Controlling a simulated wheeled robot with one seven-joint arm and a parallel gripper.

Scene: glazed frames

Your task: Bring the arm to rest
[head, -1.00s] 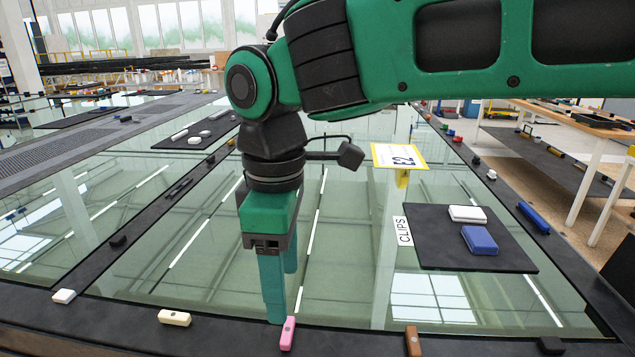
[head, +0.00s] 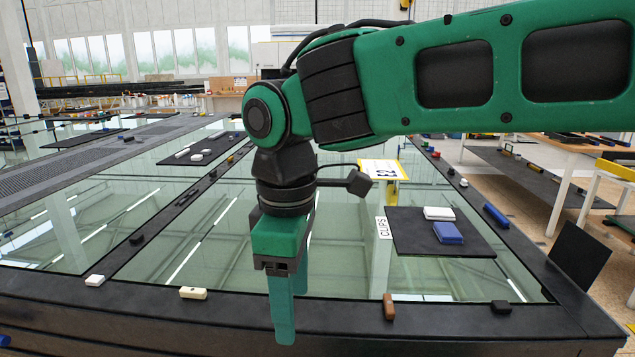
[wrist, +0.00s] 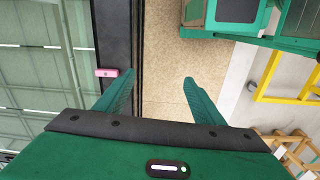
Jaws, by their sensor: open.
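My gripper (head: 284,318) hangs fingers down at the near edge of the glazed frame in the head view. In the wrist view its two green fingers (wrist: 158,82) stand apart with nothing between them, over a strip of tan floor. A pink clip (wrist: 115,72) lies on the dark frame rail, just left of the left fingertip in that view and outside the fingers. In the head view the pink clip is hidden, apparently behind my gripper.
A cream clip (head: 193,293), a white clip (head: 95,280), a brown clip (head: 389,306) and a black clip (head: 501,307) sit along the near rail. A dark mat (head: 408,236) holds a white block (head: 439,213) and a blue block (head: 448,232). A yellow-edged sign (head: 379,168) stands behind.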

